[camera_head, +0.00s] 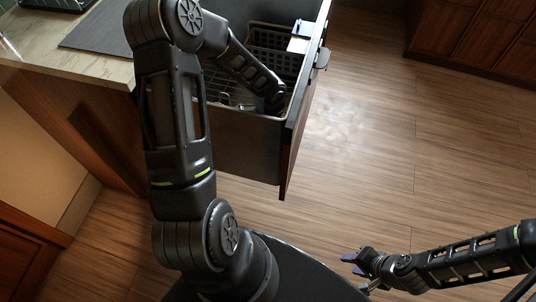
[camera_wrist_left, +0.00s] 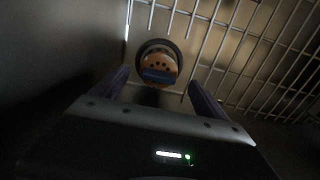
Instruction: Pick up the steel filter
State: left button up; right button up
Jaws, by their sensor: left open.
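My left arm reaches down into the open drawer (camera_head: 235,140); its gripper is hidden there in the head view. In the left wrist view my left gripper (camera_wrist_left: 158,78) is open, one purple finger on each side of a small round thing. This round thing (camera_wrist_left: 158,64) has a dark rim and an orange-brown and bluish middle. It may be the steel filter, but the dim picture does not make that sure. It lies beyond or between the fingertips; contact cannot be told. My right gripper (camera_head: 358,270) is open and empty over the floor at the lower right.
A wire rack (camera_wrist_left: 245,45) lies around the round thing. The drawer also holds a dark basket (camera_head: 270,45) at the back and a pale box (camera_head: 299,43). The drawer walls stand close to my left arm. The wooden floor (camera_head: 385,140) to the right is clear.

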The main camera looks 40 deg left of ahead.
pick_arm(q)
jog(key=shift+f, duration=0.1)
notch_tip(320, 180, down, 5)
jog(key=shift+s, duration=0.15)
jog(key=shift+c, duration=0.5)
jog(key=c, duration=1.4)
notch_tip(320, 180, up, 28)
jog(key=p, duration=0.3)
dwell(0.6)
